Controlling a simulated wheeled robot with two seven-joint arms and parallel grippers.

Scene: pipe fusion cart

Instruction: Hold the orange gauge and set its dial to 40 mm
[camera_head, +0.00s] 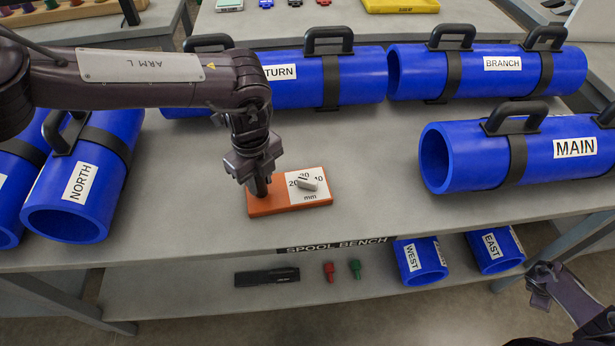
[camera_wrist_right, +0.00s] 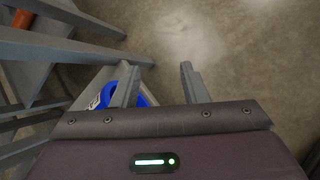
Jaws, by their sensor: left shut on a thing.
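The orange gauge (camera_head: 290,209) lies flat on the bench. Its white dial face (camera_head: 322,196) has the marks 20, 30 and 40 and the letters mm. A grey bar-shaped knob (camera_head: 308,184) sits on the face, slanted; I cannot tell exactly which mark it points to. My left gripper (camera_head: 259,186) points down at the gauge's left end and is shut on it; the fingers hide the gripped part. My right gripper (camera_head: 543,283) is low at the right, off the bench front. Its fingers (camera_wrist_right: 160,85) are apart and empty in the right wrist view.
Blue pipes with black handles stand around the gauge: NORTH (camera_head: 92,178) at left, TURN (camera_head: 357,80) and BRANCH (camera_head: 410,70) behind, MAIN (camera_head: 465,157) at right. The lower shelf holds WEST (camera_head: 412,262) and EAST (camera_head: 490,254). The bench (camera_head: 380,215) is clear right of the gauge.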

